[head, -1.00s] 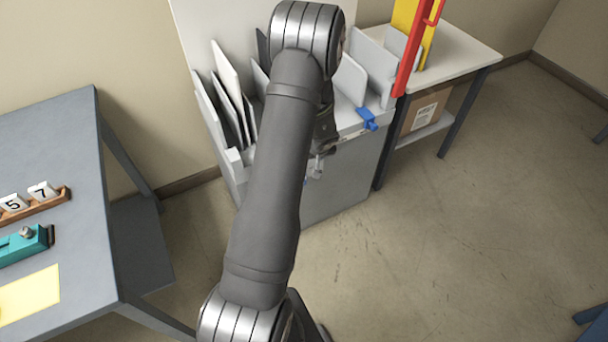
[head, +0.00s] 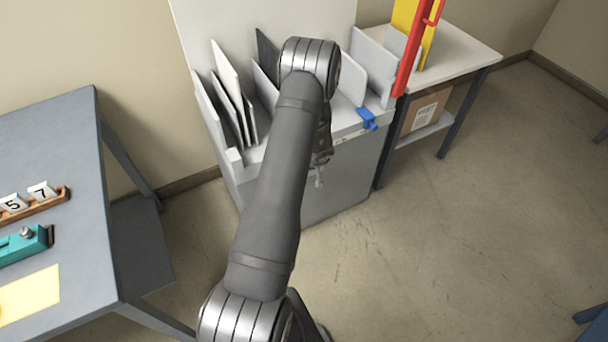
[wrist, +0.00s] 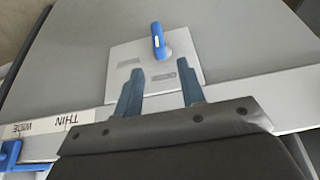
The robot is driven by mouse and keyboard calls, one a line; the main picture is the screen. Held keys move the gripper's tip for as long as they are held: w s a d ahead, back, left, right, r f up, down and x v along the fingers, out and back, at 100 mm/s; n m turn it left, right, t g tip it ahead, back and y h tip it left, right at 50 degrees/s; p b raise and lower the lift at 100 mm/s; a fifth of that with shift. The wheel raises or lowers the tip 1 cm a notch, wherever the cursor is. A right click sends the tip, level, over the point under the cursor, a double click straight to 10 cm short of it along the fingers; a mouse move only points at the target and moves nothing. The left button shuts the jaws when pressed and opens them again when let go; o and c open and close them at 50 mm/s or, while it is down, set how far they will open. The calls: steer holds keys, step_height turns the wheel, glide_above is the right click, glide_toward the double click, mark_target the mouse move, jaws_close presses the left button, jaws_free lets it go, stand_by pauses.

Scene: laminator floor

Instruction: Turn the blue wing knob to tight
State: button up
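The blue wing knob (wrist: 158,42) sits on a light plate (wrist: 185,48) on the grey machine front in the wrist view. Its wing points roughly up and down in that picture. Two small labels on the plate are too blurred to read. My gripper (wrist: 160,84) is open and empty, its two fingers spread. The fingertips appear below the knob in the picture, apart from it. In the head view my gripper (head: 319,180) is in front of the machine (head: 345,172), and the knob is hidden.
A blue lever (head: 367,118) is on the machine's top edge; it also shows in the wrist view (wrist: 10,153) beside a THIN/WIDE label (wrist: 48,123). Upright panels stand on the machine. A grey table (head: 60,150) is at left.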

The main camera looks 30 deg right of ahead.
steer(key=shift+x, duration=3.55)
jaws_close()
